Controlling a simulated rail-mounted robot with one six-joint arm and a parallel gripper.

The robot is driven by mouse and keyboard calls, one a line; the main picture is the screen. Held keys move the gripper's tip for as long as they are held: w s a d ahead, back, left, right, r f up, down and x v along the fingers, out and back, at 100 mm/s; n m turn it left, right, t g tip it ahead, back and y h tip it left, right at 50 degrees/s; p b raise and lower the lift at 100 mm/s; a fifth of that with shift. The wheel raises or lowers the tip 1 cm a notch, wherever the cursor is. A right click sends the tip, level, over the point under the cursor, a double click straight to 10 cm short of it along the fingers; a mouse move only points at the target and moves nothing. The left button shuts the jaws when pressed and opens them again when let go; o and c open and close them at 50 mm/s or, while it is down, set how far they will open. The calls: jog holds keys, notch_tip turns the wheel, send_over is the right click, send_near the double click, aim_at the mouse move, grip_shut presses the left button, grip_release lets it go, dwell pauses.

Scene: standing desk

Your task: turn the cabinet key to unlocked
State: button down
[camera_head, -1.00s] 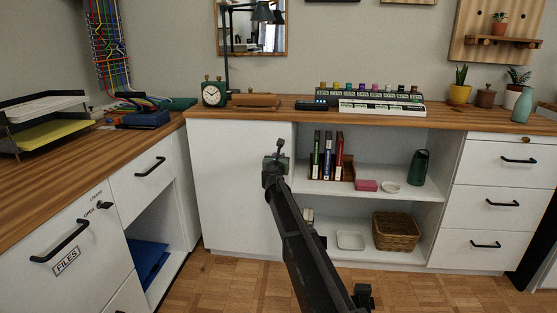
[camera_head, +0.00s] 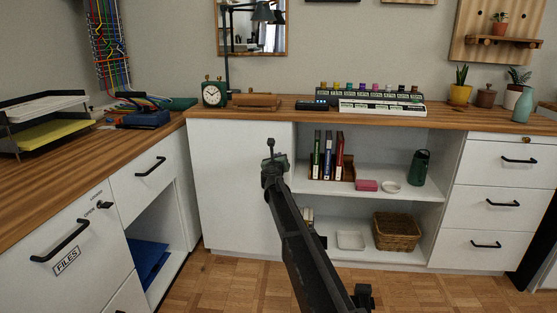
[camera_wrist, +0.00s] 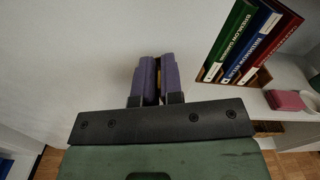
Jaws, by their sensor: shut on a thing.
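My gripper (camera_head: 274,163) is in front of the white cabinet door (camera_head: 235,190) under the back counter; in the head view its own body hides the fingertips. In the wrist view my gripper (camera_wrist: 156,72) has its two purple-padded fingers close together against the white door. A thin brass-coloured sliver, seemingly the key (camera_wrist: 159,80), shows between them. The fingers hide most of it, so its turn angle cannot be read. No lock marking shows on this door.
The shelves right of the door hold upright binders (camera_head: 328,156), a pink box (camera_head: 366,186), a green bottle (camera_head: 419,167) and a basket (camera_head: 396,232). A separate dark lock (camera_head: 104,205) is on the files cabinet at left. The floor in front is clear.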

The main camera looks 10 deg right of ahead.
jog(key=n, duration=0.3)
jog(key=shift+a+f+n, duration=0.1)
jog(key=shift+a+n, duration=0.05)
jog(key=shift+n, duration=0.25)
jog(key=shift+w+a+f+n+b, duration=0.1)
jog(key=shift+n+b, duration=0.05)
jog(key=shift+n, duration=1.6)
jog(key=shift+s+f+n+b, duration=0.1)
jog(key=shift+f+n+b, duration=0.05)
jog(key=shift+n, duration=1.55)
jog(key=shift+w+a+f+n+b, duration=0.1)
jog(key=shift+n+b, duration=0.05)
jog(key=shift+n, duration=1.6)
jog(key=c, duration=1.3)
grip_release()
